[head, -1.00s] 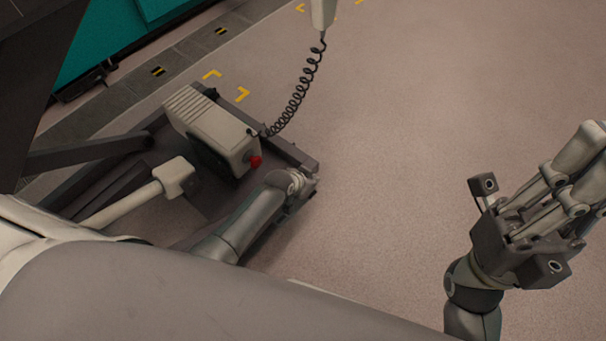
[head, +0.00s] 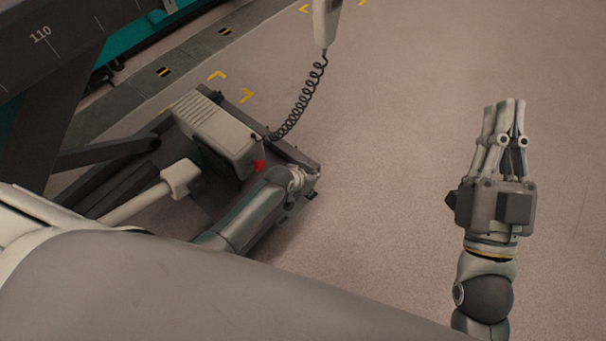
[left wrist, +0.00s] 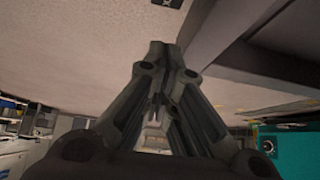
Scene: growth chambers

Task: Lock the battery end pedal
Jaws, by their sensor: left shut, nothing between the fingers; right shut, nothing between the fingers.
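A grey wheeled base (head: 290,152) stands at the left of the head view. It carries a pale ribbed battery box (head: 212,128) with a red button (head: 258,166). I cannot clearly pick out the battery end pedal; my own arm link covers part of the base's near right side. My right gripper (head: 508,104) is shut and empty, pointing up the picture over bare floor, well right of the base. My left gripper is not clear in the head view. In the left wrist view my left gripper (left wrist: 168,48) is shut, with nothing between its fingers.
A handset (head: 326,22) hangs on a coiled cord (head: 297,102) above the base. A dark scaled beam (head: 62,48) crosses the upper left. A teal unit (left wrist: 295,150) shows in the left wrist view. The floor (head: 400,150) right of the base is clear.

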